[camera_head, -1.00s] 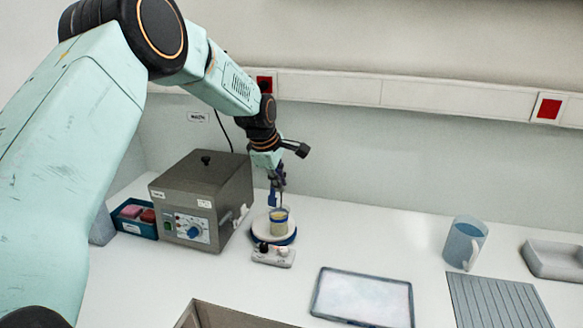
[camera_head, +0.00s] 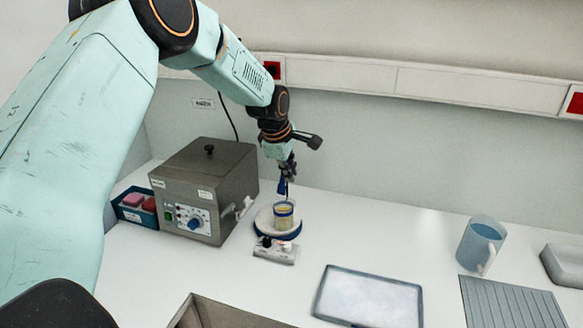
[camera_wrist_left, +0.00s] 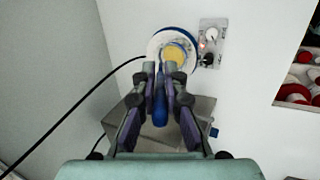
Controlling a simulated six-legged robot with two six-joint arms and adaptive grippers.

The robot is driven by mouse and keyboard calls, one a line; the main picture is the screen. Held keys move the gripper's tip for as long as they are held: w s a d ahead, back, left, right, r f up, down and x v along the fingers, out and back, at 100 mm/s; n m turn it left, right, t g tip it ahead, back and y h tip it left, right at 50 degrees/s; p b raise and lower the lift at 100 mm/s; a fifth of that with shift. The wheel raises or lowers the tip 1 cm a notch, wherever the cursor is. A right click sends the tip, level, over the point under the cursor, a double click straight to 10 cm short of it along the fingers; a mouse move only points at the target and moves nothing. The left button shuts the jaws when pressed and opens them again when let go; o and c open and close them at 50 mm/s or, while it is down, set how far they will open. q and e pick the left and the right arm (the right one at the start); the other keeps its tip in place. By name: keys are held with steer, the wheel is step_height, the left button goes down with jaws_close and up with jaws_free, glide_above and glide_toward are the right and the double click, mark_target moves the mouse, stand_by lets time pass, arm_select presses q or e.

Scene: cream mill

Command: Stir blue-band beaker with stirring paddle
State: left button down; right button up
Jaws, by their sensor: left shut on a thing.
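The blue-band beaker (camera_head: 283,220) holds a yellowish content and stands on a round white plate with a blue edge (camera_head: 263,222). In the left wrist view the beaker (camera_wrist_left: 176,54) shows just past my fingertips. My left gripper (camera_head: 288,172) is above the beaker, shut on the stirring paddle (camera_head: 282,187). The paddle's blue handle (camera_wrist_left: 160,110) lies between the fingers (camera_wrist_left: 160,84) in the left wrist view. Its thin shaft points down towards the beaker's mouth; I cannot tell how deep its lower end reaches. My right gripper is not in view.
A small control box (camera_head: 276,250) sits in front of the plate. A grey metal bath (camera_head: 212,185) and a blue bin (camera_head: 133,218) stand to the left. A tray (camera_head: 368,299), a blue jug (camera_head: 481,244) and a ribbed mat (camera_head: 510,305) lie right. The counter behind the tray is clear.

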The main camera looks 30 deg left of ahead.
mark_target(281, 188)
arm_select(q)
step_height(281, 188, down, 9)
steer(key=b, duration=0.3)
steer(key=shift+r, duration=0.15)
stand_by(0.6)
steer(key=shift+w+d, duration=0.1)
steer(key=shift+d, duration=0.1)
